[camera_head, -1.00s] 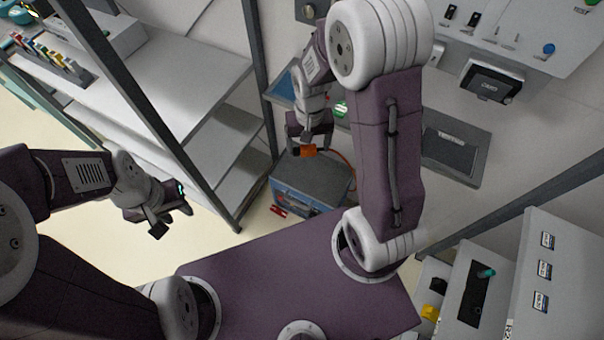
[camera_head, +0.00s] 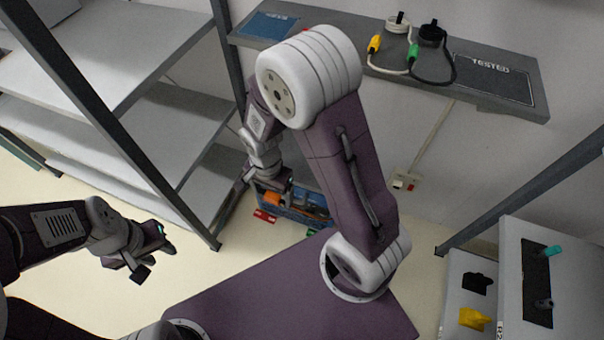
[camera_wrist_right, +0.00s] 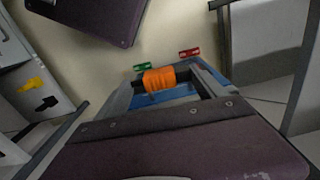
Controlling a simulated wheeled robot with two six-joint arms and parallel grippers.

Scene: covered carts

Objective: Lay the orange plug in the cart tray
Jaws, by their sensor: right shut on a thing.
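My right gripper (camera_head: 275,187) is shut on the orange plug (camera_head: 278,200), low beside the shelf rack. In the right wrist view the orange plug (camera_wrist_right: 158,79) lies across between the fingers. Behind it is a blue container (camera_wrist_right: 178,94), mostly hidden by the gripper. In the head view this blue container (camera_head: 300,216), perhaps the cart tray, stands near the floor below and right of the plug, partly hidden by my right arm. I cannot tell whether the plug touches it. My left gripper (camera_head: 154,262) is open and empty over the floor at left.
A grey shelf rack (camera_head: 170,130) stands at left. A wall shelf (camera_head: 440,80) at the back holds plugs with cables. A stepped grey unit (camera_head: 510,270) at right holds yellow and black pieces. Red (camera_head: 264,215) and green (camera_head: 311,231) items lie near the blue container.

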